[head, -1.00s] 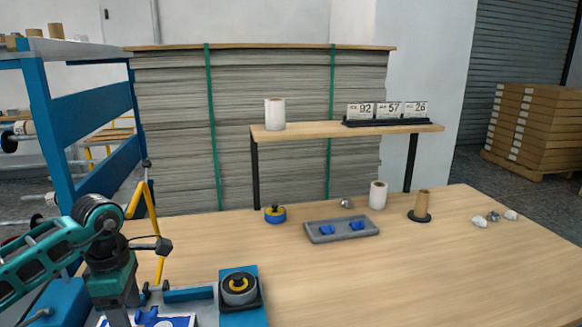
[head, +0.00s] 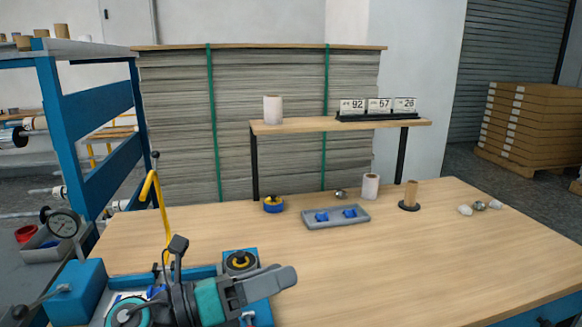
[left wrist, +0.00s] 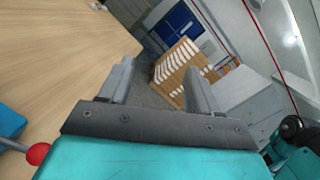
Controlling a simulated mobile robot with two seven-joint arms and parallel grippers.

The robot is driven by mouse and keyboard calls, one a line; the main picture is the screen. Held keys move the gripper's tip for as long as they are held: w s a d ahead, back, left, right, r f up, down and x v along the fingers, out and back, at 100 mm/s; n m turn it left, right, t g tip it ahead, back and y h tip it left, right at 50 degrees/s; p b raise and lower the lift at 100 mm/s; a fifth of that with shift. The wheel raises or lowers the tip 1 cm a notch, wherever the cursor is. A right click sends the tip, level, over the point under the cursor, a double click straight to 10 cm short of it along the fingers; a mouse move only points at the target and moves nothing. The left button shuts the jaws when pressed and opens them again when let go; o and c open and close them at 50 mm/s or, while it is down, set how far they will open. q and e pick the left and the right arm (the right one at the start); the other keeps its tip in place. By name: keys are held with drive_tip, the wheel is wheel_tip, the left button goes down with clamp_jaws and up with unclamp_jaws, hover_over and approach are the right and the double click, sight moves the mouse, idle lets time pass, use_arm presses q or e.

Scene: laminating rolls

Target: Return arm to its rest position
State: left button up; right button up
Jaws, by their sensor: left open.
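My left gripper (head: 284,276) is in the lower part of the head view, above the near edge of the wooden table (head: 400,265). Its fingers point right, and part of the blue fixture is hidden behind my arm. In the left wrist view the left gripper (left wrist: 162,78) has its two grey fingers apart with nothing between them. Past the fingers that view shows the tabletop (left wrist: 60,50) and a stack of cartons (left wrist: 176,70) on the floor. My right gripper is in neither view.
A blue fixture with a black and yellow round part (head: 240,261) and a yellow lever (head: 158,205) stand close to my arm. A grey tray (head: 336,217), a white roll (head: 371,186) and a brown core (head: 410,194) are farther back. The table's middle right is clear.

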use_arm(q)
drive_tip(key=w+a+r+n+t+y, duration=0.1)
drive_tip(key=a+r+n+t+y, duration=0.2)
drive_tip(key=n+t, duration=0.6)
drive_tip(key=a+f+n+t+y, duration=0.1)
drive_tip(key=a+f+n+y, duration=0.45)
drive_tip(key=n, duration=0.55)
drive_tip(key=a+f+n+y, duration=0.3)
drive_tip(key=a+n+y, duration=0.45)
drive_tip(key=n, duration=0.25)
drive_tip(key=s+a+f+n+g+y, duration=0.3)
drive_tip(key=s+f+n+g, duration=0.4)
drive_tip(key=s+f, duration=0.25)
drive_tip(key=s+d+f+n+g+h, duration=0.1)
drive_tip(key=s+f+n+g, duration=0.2)
drive_tip(key=s, duration=0.4)
drive_tip(key=s+d+f+g+h, duration=0.1)
drive_tip(key=s+f+g, duration=0.3)
drive_tip(key=s, duration=0.3)
drive_tip(key=w+d+f+t+h, duration=0.1)
drive_tip(key=w+d+f+t, duration=0.1)
drive_tip(key=w+f+t, duration=0.5)
drive_tip(key=shift+w+d+f+m+h, duration=0.15)
drive_tip(key=shift+w+f+m+h, duration=0.25)
drive_tip(key=shift+f, duration=0.5)
